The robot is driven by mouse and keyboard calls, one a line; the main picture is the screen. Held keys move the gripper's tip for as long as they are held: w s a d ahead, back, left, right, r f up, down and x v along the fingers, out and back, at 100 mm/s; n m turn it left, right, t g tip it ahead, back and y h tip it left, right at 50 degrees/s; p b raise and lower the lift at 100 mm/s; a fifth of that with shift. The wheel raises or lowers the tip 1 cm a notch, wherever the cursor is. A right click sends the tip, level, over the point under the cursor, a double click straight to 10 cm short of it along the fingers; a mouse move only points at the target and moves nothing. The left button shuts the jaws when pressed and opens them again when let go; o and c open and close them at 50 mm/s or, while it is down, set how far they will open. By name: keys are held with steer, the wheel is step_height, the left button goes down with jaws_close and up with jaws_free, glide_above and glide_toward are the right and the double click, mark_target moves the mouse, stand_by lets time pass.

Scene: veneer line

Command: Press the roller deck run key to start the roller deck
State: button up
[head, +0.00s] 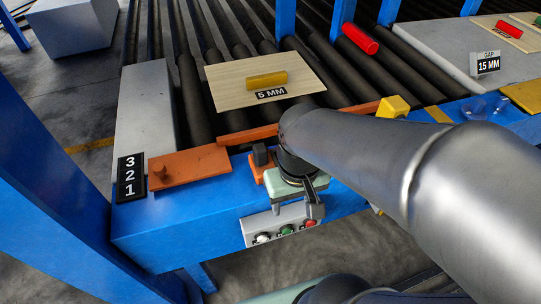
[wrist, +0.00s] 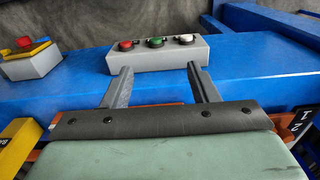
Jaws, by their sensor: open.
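A grey key box (head: 282,224) is fixed to the front of the blue frame below my gripper. It bears a white key (head: 263,238), a green key (head: 287,230) and a red key (head: 310,223); their labels are too small to read. The wrist view shows the box (wrist: 157,55) with the red key (wrist: 125,44), green key (wrist: 155,42) and white key (wrist: 186,38) from the opposite side. My gripper (wrist: 157,68) is open and empty. Its fingers point toward the box, with the green key between their lines of reach. I cannot tell whether they touch it.
On the deck rollers (head: 190,85) lies a pale veneer sheet (head: 225,83) with a yellow cylinder (head: 266,79) and a "5 MM" sign (head: 271,93). A red cylinder (head: 360,38) lies farther back. A red-topped button box (wrist: 30,58) stands left in the wrist view.

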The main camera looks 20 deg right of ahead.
steer(key=shift+a, duration=0.15)
steer(key=shift+c, duration=0.6)
jaws_close()
stand_by(0.9)
